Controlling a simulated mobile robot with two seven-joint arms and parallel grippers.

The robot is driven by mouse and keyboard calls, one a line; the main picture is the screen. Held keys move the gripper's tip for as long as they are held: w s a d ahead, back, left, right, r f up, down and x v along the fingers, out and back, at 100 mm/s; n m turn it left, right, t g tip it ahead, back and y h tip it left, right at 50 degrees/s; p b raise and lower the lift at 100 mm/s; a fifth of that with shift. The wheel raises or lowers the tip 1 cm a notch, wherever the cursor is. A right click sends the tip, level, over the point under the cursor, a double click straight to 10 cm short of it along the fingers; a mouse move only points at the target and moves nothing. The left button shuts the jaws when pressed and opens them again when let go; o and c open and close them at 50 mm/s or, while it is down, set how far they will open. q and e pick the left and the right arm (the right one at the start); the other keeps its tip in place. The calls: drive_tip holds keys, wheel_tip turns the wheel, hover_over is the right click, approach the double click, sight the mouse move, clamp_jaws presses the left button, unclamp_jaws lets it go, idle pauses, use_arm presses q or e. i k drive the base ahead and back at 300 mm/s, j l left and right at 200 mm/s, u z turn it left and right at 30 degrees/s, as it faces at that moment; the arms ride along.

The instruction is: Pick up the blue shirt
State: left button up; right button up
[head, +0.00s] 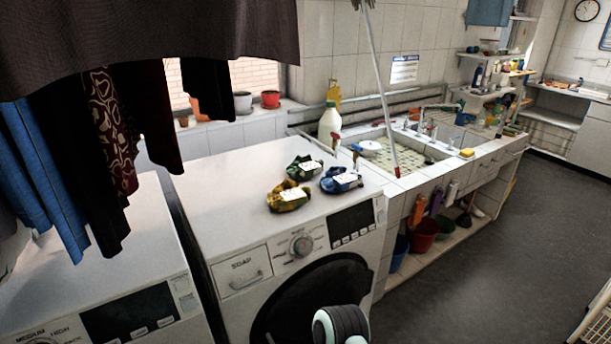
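A larger blue garment (45,165) hangs at the far left beside dark clothes. Neither gripper can be made out; only a rounded white and black part of mine shows at the bottom edge.
Dark hanging clothes (200,40) cover the upper left. A second washing machine (100,265) stands at the left. A white bottle (330,125) and a tiled sink (385,165) with a leaning pole are behind and right.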

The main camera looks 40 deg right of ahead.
sight(337, 179)
drive_tip(key=l+u, duration=0.35)
drive_tip(key=l, duration=0.15)
drive_tip(key=k+l+u, duration=0.2)
drive_tip(key=l+u, duration=0.15)
drive_tip(key=l, duration=0.15)
drive_tip(key=k+l+u, duration=0.1)
drive_tip(key=l, duration=0.25)
drive_tip(key=k+l+u, duration=0.15)
drive_tip(key=l, duration=0.2)
drive_tip(key=k+l+u, duration=0.1)
drive_tip(key=k+l, duration=0.2)
drive_tip(key=l, duration=0.2)
drive_tip(key=k+l, duration=0.2)
drive_tip(key=l, duration=0.2)
drive_tip(key=k+l, duration=0.2)
drive_tip(key=l, duration=0.2)
drive_tip(key=i+l+u, duration=0.05)
